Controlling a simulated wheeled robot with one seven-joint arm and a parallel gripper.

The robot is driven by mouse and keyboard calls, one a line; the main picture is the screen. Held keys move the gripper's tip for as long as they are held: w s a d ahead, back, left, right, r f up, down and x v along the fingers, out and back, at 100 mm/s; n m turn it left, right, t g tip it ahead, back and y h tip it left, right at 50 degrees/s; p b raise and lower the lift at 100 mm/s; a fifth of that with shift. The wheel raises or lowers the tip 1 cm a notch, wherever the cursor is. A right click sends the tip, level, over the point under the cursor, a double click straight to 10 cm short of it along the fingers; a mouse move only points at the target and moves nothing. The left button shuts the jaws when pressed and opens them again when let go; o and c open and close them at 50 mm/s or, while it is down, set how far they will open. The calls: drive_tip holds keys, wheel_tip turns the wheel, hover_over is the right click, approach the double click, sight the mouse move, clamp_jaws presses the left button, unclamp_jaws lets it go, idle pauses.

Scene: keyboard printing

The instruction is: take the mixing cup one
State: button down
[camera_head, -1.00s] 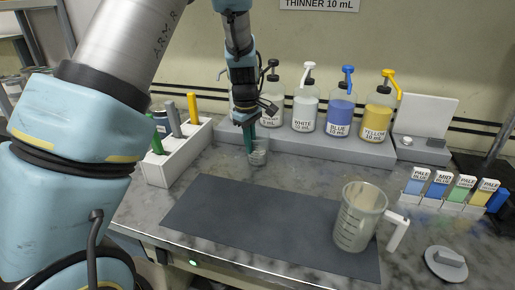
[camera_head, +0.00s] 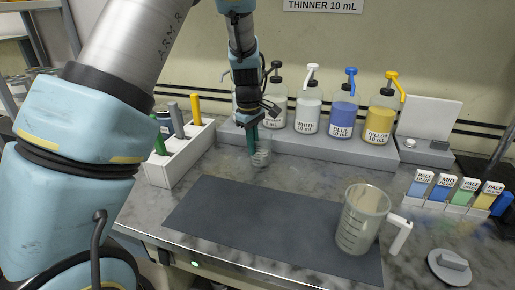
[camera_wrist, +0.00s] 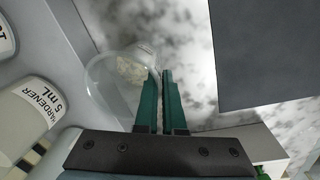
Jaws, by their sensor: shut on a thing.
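The mixing cup (camera_head: 263,156) is a small clear cup on the marbled bench, in front of the pump bottles. It also shows as a round see-through rim in the wrist view (camera_wrist: 104,82). My gripper (camera_head: 251,157) points down at the cup's left side. In the wrist view its two green fingers (camera_wrist: 161,75) are close together at the cup's edge, shut on its wall. The cup looks upright. Whether its base touches the bench I cannot tell.
Pump bottles stand on a low shelf behind, including white (camera_head: 308,115), blue (camera_head: 342,117) and yellow (camera_head: 379,126). A white marker rack (camera_head: 175,167) is close on the left. A large measuring jug (camera_head: 362,228) stands on the right of the dark mat (camera_head: 240,222); the mat's middle is clear.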

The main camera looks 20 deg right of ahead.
drive_tip(key=shift+r, duration=0.1)
drive_tip(key=shift+s+r+b, duration=0.15)
drive_tip(key=shift+b, duration=0.4)
wheel_tip(320, 180, up, 6)
drive_tip(key=b, duration=0.2)
drive_tip(key=s+a+b, duration=0.4)
drive_tip(key=s+a, duration=0.9)
drive_tip(key=s, duration=0.2)
drive_tip(key=shift+r, duration=0.25)
drive_tip(key=shift+d, duration=0.15)
idle(0.6)
